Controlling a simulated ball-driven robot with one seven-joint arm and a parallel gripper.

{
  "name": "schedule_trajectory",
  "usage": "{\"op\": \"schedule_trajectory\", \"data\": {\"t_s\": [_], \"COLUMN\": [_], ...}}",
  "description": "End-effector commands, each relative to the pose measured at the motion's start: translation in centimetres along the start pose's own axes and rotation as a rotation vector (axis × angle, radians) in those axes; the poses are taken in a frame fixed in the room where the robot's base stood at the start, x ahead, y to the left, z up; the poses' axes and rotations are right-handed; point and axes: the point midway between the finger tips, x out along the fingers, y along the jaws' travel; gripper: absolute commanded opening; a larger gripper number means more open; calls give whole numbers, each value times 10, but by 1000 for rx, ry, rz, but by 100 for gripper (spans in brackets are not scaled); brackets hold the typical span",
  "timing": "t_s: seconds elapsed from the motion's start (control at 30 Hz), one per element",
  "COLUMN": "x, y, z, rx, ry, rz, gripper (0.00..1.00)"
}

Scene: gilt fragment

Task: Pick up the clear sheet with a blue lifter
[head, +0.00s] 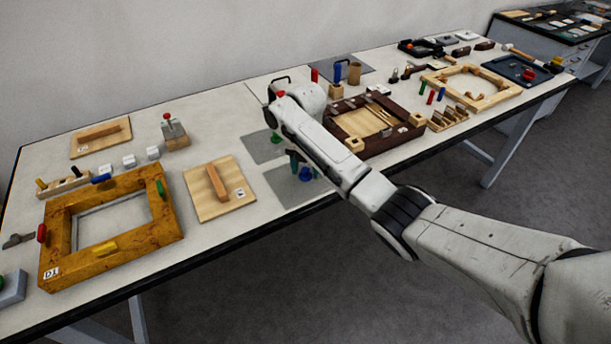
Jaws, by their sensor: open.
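A flat, grey-looking clear sheet (290,192) lies on the table near its front edge, in the middle of the head view. A blue lifter (305,174) stands on it, partly covered by my arm. A dark green upright piece (293,161) shows close beside the blue lifter; I cannot tell what it belongs to. Another similar sheet (257,149) lies just behind, with a green knob (276,138) on it. My arm reaches in from the right over these sheets. My gripper cannot be made out; my arm hides the area around its end.
A yellow-brown frame (160,238) with coloured pegs and a wooden board (208,203) lie to the left. A dark wooden frame (385,150) lies right of my arm. A third sheet (350,62) lies farther back. The table's front edge (250,231) is near.

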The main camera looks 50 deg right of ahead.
Motion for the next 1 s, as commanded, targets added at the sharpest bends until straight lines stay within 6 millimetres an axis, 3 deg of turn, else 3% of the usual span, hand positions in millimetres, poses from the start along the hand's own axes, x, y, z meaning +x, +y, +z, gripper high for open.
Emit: {"op": "schedule_trajectory", "data": {"t_s": [0.17, 0.7, 1.0], "x": [0, 0, -1], "y": [0, 0, 0], "z": [0, 0, 0], "rx": [0, 0, 0], "ry": [0, 0, -1], "rz": [0, 0, 0], "gripper": [51, 0, 0]}}
